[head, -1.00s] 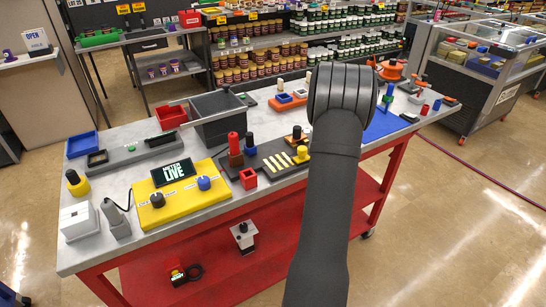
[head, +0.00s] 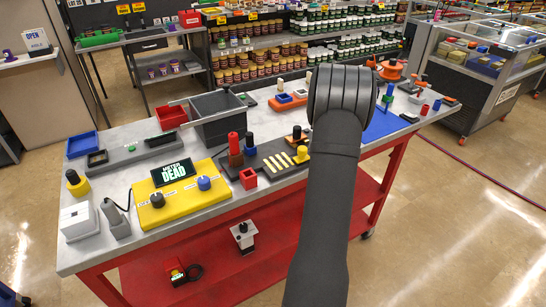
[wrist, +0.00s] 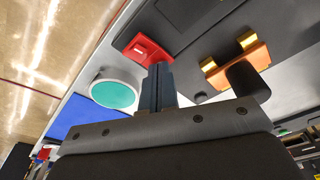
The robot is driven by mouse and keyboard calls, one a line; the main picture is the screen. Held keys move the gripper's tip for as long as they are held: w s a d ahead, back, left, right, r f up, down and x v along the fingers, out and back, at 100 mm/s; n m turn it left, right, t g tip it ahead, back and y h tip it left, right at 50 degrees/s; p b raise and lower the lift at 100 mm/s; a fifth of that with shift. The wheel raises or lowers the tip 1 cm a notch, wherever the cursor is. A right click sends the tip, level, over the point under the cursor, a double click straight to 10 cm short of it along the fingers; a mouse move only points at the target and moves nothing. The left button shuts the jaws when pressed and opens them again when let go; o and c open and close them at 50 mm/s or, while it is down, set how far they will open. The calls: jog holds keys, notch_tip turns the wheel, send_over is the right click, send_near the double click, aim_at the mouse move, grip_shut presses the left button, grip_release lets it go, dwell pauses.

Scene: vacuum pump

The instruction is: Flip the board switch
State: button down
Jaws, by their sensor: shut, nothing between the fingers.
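A red switch-like piece (wrist: 143,48) sits at the edge of a dark board (wrist: 190,25) in the wrist view. My gripper (wrist: 159,72) is shut and empty, its fingertips right at the red piece; I cannot tell whether they touch it. In the head view my arm hides both the gripper and this piece. The meter (head: 173,173) on the yellow board (head: 180,212) reads "DEAD". A dark knob and a blue knob (head: 204,183) sit below it.
An orange block (wrist: 238,65) with gold posts and a black knob stands right of the fingers in the wrist view. A green disc (wrist: 114,94) lies to their left. A grey bin (head: 218,118) and a red cube (head: 248,179) stand on the bench.

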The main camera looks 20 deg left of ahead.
notch_tip(320, 180, up, 7)
dwell(0.8)
notch_tip(320, 180, down, 7)
jog(key=shift+r, duration=0.1)
dwell(0.5)
jog(key=shift+r, duration=0.15)
